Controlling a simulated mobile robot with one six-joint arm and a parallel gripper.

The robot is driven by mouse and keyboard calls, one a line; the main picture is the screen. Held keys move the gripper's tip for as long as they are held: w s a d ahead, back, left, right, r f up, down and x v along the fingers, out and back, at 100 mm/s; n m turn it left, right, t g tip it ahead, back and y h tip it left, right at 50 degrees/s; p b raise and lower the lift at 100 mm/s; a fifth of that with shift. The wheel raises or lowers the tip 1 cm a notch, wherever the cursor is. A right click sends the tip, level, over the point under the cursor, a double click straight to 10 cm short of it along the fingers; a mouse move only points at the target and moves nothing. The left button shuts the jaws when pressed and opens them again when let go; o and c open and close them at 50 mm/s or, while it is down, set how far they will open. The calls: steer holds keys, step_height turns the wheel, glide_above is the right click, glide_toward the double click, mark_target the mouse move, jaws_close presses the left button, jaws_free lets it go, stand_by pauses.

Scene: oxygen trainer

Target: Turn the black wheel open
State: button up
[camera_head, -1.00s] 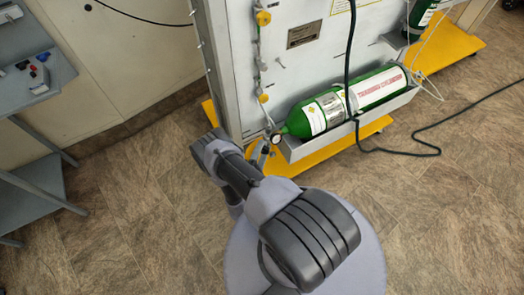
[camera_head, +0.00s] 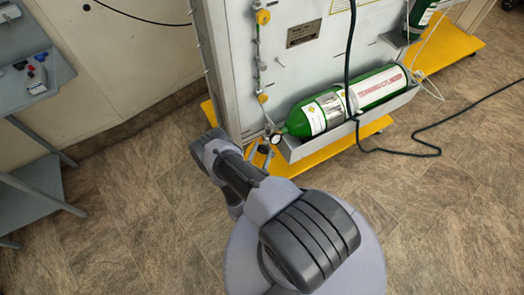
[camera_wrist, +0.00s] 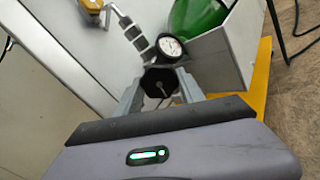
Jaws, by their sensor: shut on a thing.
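The black wheel (camera_wrist: 158,80) shows in the wrist view between the two grey fingers of my gripper (camera_wrist: 161,90). My gripper is shut on it, one finger at each side. Just beyond the wheel are a round white-faced pressure gauge (camera_wrist: 171,47) and a metal fitting (camera_wrist: 138,38). In the head view my gripper (camera_head: 261,154) is at the valve end of the green cylinder (camera_head: 352,100), low by the panel's edge. The gauge also shows there (camera_head: 275,138). The wheel cannot be made out clearly in the head view.
The cylinder lies in a grey tray (camera_head: 350,135) above a yellow base (camera_head: 280,163). A dark hose (camera_head: 405,153) hangs down and runs across the floor. A grey table (camera_head: 40,95) with small items stands at the left. The floor at the right front is clear.

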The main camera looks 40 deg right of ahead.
steer(key=shift+n, duration=0.6)
steer(key=o, duration=1.4)
steer(key=shift+c, duration=0.2)
steer(key=p+v, duration=0.3)
steer(key=v, duration=1.4)
steer(key=shift+a, duration=0.2)
